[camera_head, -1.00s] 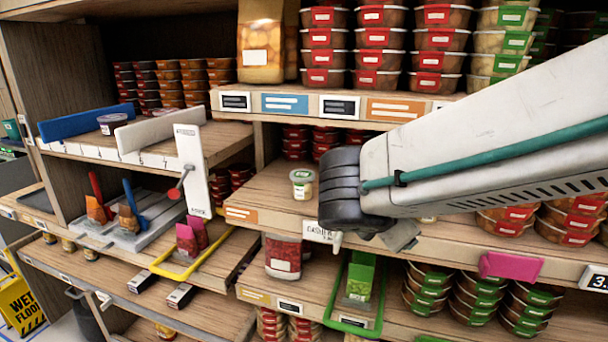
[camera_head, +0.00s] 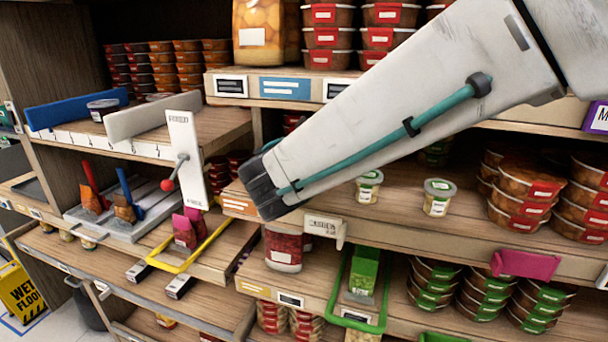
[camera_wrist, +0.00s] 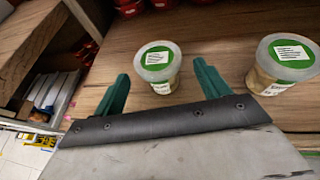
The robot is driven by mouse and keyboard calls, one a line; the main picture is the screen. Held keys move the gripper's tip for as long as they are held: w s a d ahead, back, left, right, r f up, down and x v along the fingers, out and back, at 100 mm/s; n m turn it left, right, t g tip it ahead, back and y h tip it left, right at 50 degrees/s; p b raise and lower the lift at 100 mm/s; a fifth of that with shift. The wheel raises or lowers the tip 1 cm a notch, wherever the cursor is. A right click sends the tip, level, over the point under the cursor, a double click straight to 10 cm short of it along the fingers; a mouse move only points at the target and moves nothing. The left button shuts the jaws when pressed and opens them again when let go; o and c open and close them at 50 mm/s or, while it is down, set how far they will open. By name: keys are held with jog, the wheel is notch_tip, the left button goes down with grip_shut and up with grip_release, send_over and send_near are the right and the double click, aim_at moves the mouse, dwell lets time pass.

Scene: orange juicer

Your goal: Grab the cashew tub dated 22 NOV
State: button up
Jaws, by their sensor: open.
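Two small clear tubs with green-and-white lids, a left tub (camera_head: 369,187) and a right tub (camera_head: 438,197), stand upright on the middle shelf in the head view. In the wrist view, one tub (camera_wrist: 158,66) stands just ahead of and between the green fingers of my gripper (camera_wrist: 163,82), apparently untouched. Another tub (camera_wrist: 283,63) stands right of the right finger. My gripper is open and empty. In the head view its fingers are hidden behind my arm. The lid print is too small to read, so I cannot tell which tub is dated 22 NOV.
Stacked red-label tubs (camera_head: 530,190) stand to the right. A red-handled lever on a white panel (camera_head: 187,160) is at left. The wooden shelf (camera_head: 405,225) is bare around the tubs.

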jog(key=w, duration=0.3)
jog(key=w+d, duration=0.1)
jog(key=shift+w+f, duration=0.3)
jog(key=shift+w, duration=0.1)
jog(key=c, duration=1)
jog(key=shift+r, duration=0.1)
